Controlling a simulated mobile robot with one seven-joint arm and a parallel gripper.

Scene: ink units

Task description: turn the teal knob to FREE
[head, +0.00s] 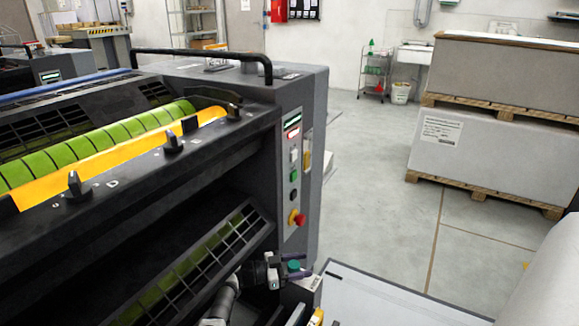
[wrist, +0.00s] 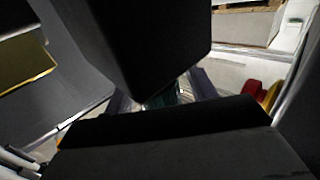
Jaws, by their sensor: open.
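The teal knob (head: 294,265) shows in the head view as a small teal shape low beside the press, at the end of my arm. My gripper (head: 284,271) is right at it, with dark fingers close around or beside it. In the wrist view, a dark teal patch (wrist: 165,95) shows in the gap between two large black blocks of my gripper (wrist: 168,103). The gripper is open. Whether a finger touches the knob cannot be told. The knob's pointer and any FREE marking are hidden or too small to read.
A red stop button (head: 296,218) on a yellow base sits on the press panel above my gripper, also at right in the wrist view (wrist: 252,91). Black knobs (head: 74,184) line the press front. A light flat table (head: 375,300) is at right. Stacked pallets (head: 480,150) stand farther back.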

